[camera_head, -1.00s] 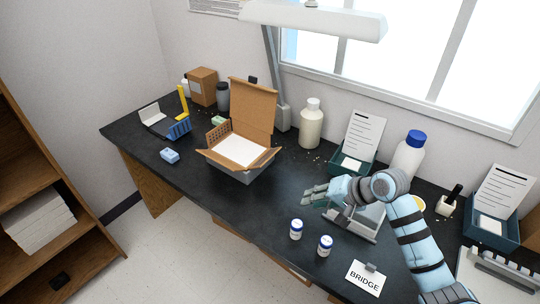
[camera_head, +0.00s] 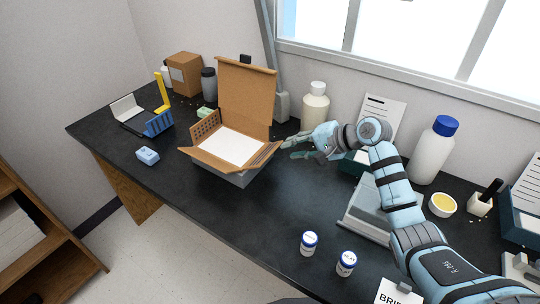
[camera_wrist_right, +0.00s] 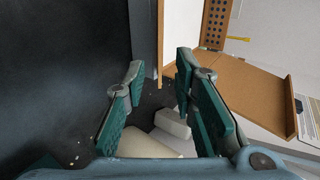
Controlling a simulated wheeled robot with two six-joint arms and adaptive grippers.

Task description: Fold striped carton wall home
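The open cardboard carton (camera_head: 236,178) stands on the dark bench, with a white sheet inside and its lid (camera_head: 247,90) upright at the back. Its striped wall (camera_head: 264,155) leans outward on the right side; its dotted wall (camera_head: 206,127) is on the left. My right gripper (camera_head: 287,149) is open and empty just right of the striped wall; contact is hard to tell. In the right wrist view my gripper (camera_wrist_right: 160,85) has its fingers apart, the carton's brown wall edge (camera_wrist_right: 160,45) ahead between them. My left gripper is not in view.
A cream bottle (camera_head: 314,108) stands behind my right gripper. Two small blue-lidded jars (camera_head: 309,243) stand near the front edge. A blue block (camera_head: 147,155) and a blue-and-yellow holder (camera_head: 158,124) lie left of the carton. The bench in front of the carton is clear.

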